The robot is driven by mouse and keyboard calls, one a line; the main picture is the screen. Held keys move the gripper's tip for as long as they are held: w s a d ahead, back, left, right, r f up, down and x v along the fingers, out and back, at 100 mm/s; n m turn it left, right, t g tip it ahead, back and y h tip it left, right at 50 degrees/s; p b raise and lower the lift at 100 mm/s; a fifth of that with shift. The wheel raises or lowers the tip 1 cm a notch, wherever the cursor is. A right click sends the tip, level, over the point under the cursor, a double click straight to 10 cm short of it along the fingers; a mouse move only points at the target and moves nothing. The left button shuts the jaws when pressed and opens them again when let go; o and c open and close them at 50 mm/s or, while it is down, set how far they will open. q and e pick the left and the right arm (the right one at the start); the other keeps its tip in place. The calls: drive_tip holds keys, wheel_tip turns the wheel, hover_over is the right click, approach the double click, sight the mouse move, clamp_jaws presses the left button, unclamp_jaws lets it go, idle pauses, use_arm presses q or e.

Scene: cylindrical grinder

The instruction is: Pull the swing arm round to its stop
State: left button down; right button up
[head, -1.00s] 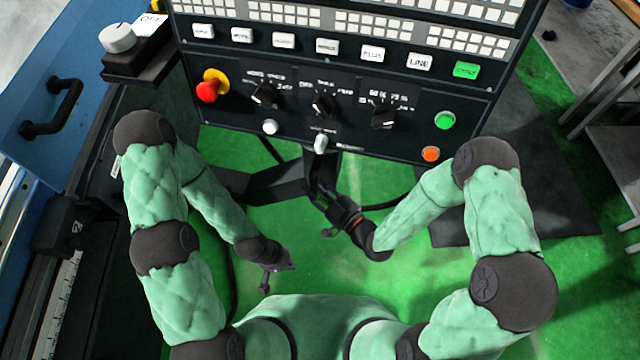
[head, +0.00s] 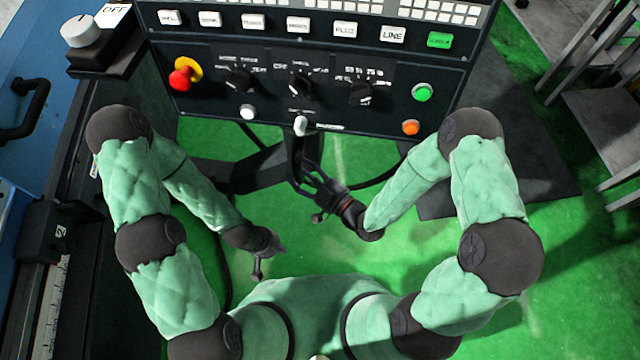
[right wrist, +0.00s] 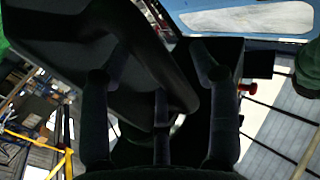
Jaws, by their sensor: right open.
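The black swing arm (head: 245,172) runs beneath the dark control panel (head: 325,115), over the green floor. A slim dark vertical bar (head: 297,160) hangs below the panel's middle. My right gripper (head: 312,182) is open just below and right of this bar, fingers toward it; contact cannot be told. In the right wrist view my right gripper's fingers (right wrist: 160,95) are spread, with a dark curved bar (right wrist: 165,55) just beyond or between them. My left gripper (head: 262,268) hangs low left of my body, clear of the panel; its fingers are too small to read.
The panel carries a red knob (head: 181,79), a green button (head: 422,92), an orange button (head: 411,127) and several dials. Blue machine parts (head: 25,70) stand at the left. A grey metal frame (head: 600,110) stands at the right. Green floor lies open between.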

drive_tip(key=v, duration=1.1)
drive_tip(key=shift+a, duration=0.15)
idle(0.4)
